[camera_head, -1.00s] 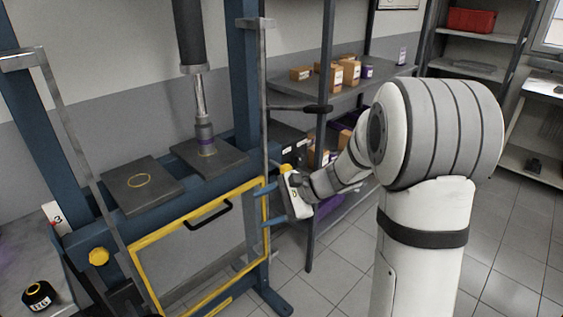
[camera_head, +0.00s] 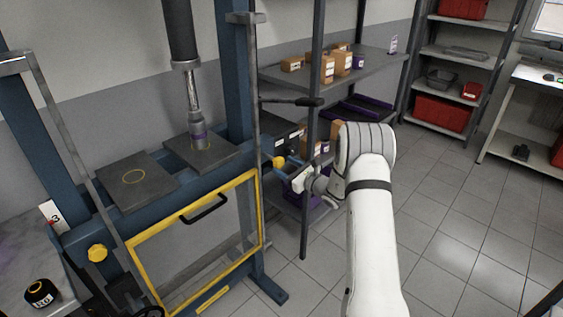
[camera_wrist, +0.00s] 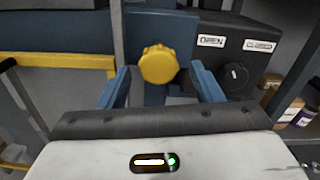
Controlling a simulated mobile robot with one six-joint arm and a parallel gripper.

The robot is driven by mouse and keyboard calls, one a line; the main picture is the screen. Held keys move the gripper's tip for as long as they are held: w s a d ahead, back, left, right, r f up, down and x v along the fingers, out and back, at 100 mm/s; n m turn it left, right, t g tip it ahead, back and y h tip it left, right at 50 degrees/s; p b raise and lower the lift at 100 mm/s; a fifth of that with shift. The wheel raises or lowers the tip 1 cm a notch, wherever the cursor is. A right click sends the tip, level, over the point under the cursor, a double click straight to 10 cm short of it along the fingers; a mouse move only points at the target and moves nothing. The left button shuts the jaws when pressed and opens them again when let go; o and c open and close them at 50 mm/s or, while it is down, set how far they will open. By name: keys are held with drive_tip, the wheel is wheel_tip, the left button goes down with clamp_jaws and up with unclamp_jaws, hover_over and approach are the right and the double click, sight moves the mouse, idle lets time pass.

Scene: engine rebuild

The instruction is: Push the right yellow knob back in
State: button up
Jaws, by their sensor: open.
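The right yellow knob (camera_head: 279,162) sits on the right side of the blue press frame, above the yellow-edged guard. In the wrist view the knob (camera_wrist: 158,64) is ahead of my gripper (camera_wrist: 164,80), roughly centred between two blue fingers. The fingers are spread apart, and neither visibly touches the knob. In the head view my gripper (camera_head: 288,170) is just to the right of the knob. How far the knob stands out from the frame is hard to tell. The left yellow knob (camera_head: 97,252) is on the frame's left end.
A dark control box with OPEN and CLOSED labels and a rotary switch (camera_wrist: 234,76) stands right of the knob. A shelf (camera_head: 345,75) with small boxes is behind. The yellow-edged guard (camera_head: 205,240) is below left. Floor on the right is clear.

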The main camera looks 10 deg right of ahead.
sight(281, 164)
drive_tip(key=shift+x, duration=1.6)
drive_tip(key=shift+c, duration=0.2)
